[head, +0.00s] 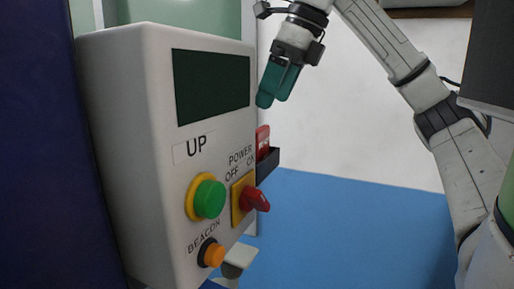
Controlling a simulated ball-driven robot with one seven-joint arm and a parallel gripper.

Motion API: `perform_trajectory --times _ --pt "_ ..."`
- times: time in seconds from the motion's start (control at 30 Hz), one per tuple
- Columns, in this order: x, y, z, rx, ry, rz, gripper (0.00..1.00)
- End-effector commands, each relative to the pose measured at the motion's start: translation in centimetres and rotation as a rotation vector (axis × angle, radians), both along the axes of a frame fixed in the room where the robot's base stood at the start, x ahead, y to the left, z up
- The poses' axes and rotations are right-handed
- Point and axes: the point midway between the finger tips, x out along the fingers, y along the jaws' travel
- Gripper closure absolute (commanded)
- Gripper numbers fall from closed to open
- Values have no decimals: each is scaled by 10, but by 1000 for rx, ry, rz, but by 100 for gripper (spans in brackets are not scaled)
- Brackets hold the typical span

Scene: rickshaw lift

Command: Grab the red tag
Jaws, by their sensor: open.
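A red tag (262,141) stands upright in a small dark holder (267,164) on the right edge of the control box. The holder hides the lower part of the tag. My gripper (265,100) has teal fingers and points down and to the left, above the tag and apart from it. It is open, and nothing shows between its fingers. The fingers overlap from this view, so the gap is hard to see.
The white control box (125,130) has a dark screen (211,86), a green UP button (209,199), a red power switch (254,198) on a yellow plate, and an orange beacon button (213,255). A dark blue panel (40,150) is at left. The blue floor (350,235) is clear.

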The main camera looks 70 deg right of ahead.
Motion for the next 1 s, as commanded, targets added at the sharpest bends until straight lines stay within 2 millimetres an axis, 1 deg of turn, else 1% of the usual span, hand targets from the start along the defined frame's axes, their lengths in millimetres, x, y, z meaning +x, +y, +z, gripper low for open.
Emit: perform_trajectory --times 0.03,0.1,0.37,0.63,0.77,0.97,1.0 --pt "3 0 -8 1 0 3 0" --pt "7 0 -16 1 1 3 0" --pt "14 0 -34 1 0 2 0" --pt "29 1 -69 2 -1 3 0" --pt "32 1 -76 1 -1 1 0" --pt "32 0 -77 1 -1 1 0" --pt "32 0 -77 1 -1 1 2"
